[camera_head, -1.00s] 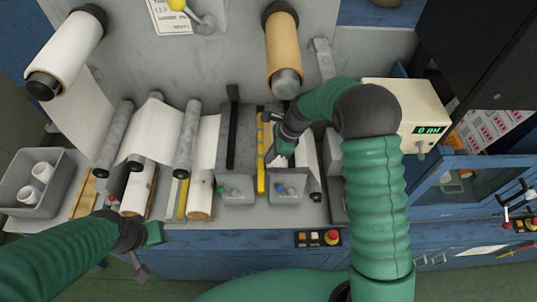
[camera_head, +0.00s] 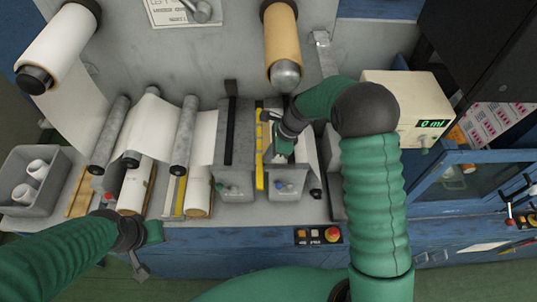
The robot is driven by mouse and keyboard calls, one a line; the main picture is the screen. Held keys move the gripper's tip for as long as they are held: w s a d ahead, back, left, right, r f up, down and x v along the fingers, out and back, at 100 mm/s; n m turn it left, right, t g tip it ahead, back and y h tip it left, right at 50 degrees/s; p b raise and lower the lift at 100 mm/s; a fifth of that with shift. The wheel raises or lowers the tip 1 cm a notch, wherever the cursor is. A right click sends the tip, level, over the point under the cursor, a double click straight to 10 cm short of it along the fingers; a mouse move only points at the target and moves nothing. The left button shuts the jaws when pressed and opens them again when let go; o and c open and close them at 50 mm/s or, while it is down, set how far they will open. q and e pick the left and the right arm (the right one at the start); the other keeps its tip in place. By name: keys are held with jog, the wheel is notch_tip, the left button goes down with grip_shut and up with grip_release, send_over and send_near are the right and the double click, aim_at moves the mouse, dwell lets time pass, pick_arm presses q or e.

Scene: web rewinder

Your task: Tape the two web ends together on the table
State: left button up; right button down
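The white web (camera_head: 207,137) runs from the left rollers to the splice table (camera_head: 237,140), which has two grey clamp blocks with dark bars. White web (camera_head: 305,148) also shows at the table's right side. The two web ends are hard to make out, partly behind my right gripper. A yellow strip (camera_head: 260,160) runs along the gap between the blocks. My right gripper (camera_head: 280,154) points down over the right block, beside the yellow strip; its fingertips are too small and hidden to read. My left gripper (camera_head: 148,248) hangs in front of the bench's front edge, away from the web.
A white roll (camera_head: 62,45) is at upper left and a brown roll (camera_head: 282,42) at upper middle. A grey bin (camera_head: 35,180) with white cores stands at left. A beige meter box (camera_head: 405,105) is behind my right arm. Buttons (camera_head: 318,235) line the bench front.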

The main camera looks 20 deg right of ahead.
jog(key=c, duration=1.6)
grip_release()
jog(key=shift+r+b, duration=0.3)
jog(key=shift+b, duration=0.2)
jog(key=shift+w+r+b, duration=0.15)
jog(key=shift+r+b, duration=0.55)
jog(key=shift+r, duration=0.1)
jog(key=shift+s+a+r+b, duration=0.15)
jog(key=shift+s+b, duration=0.15)
jog(key=shift+s, duration=0.2)
jog(key=shift+s+a+r+b, duration=0.15)
jog(key=shift+s+b, duration=0.1)
jog(key=shift+s, duration=0.2)
jog(key=s+a+r+b, duration=0.1)
jog(key=s+a+b, duration=0.1)
jog(key=s, duration=0.5)
jog(key=s+a+r+b, duration=0.1)
jog(key=s+a+b, duration=0.1)
jog(key=s, duration=0.4)
jog(key=shift+s, duration=0.35)
